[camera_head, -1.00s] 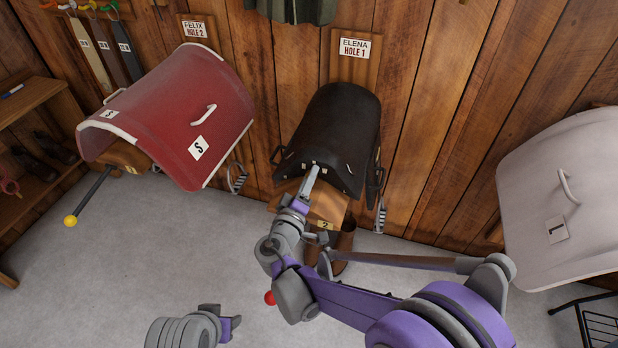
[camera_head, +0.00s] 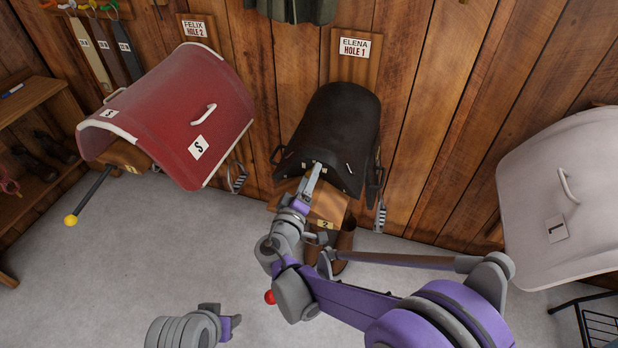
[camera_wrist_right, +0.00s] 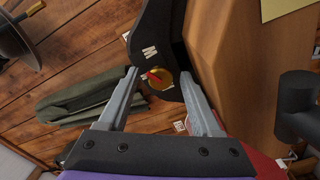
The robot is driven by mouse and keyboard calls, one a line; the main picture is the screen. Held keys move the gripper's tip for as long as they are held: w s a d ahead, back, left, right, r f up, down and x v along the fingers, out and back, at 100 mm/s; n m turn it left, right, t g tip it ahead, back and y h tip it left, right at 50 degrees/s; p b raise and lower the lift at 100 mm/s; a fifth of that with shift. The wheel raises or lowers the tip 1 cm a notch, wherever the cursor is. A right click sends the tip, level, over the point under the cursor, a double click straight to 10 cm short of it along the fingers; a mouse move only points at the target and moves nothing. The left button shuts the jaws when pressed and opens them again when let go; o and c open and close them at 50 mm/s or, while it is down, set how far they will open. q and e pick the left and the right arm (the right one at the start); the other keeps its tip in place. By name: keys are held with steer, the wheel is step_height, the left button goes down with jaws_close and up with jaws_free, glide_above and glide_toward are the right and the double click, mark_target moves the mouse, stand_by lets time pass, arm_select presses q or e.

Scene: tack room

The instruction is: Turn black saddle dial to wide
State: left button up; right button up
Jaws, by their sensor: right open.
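The black saddle (camera_head: 335,125) sits on a wooden rack under the ELENA HOLE 1 sign. Its dial (camera_wrist_right: 160,79) shows in the right wrist view as a small gold disc with a red pointer on the saddle's dark front; the letter M (camera_wrist_right: 150,53) is near it. The pointer's exact setting is too small to tell. My right gripper (camera_head: 315,172) is at the saddle's front edge. In the right wrist view its fingers (camera_wrist_right: 160,84) are open, on either side of the dial; I cannot tell whether they touch it. My left gripper (camera_head: 228,326) shows at the bottom, its jaws unclear.
A red saddle cover (camera_head: 175,110) on a rack stands left, with a yellow-tipped rod (camera_head: 90,195) sticking out. A pale cover (camera_head: 560,195) is at right. Brown boots (camera_head: 345,240) stand below the black saddle. Shelves (camera_head: 30,150) are far left. The grey floor at left is clear.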

steer(key=v, duration=1.1)
steer(key=shift+w+d, duration=0.1)
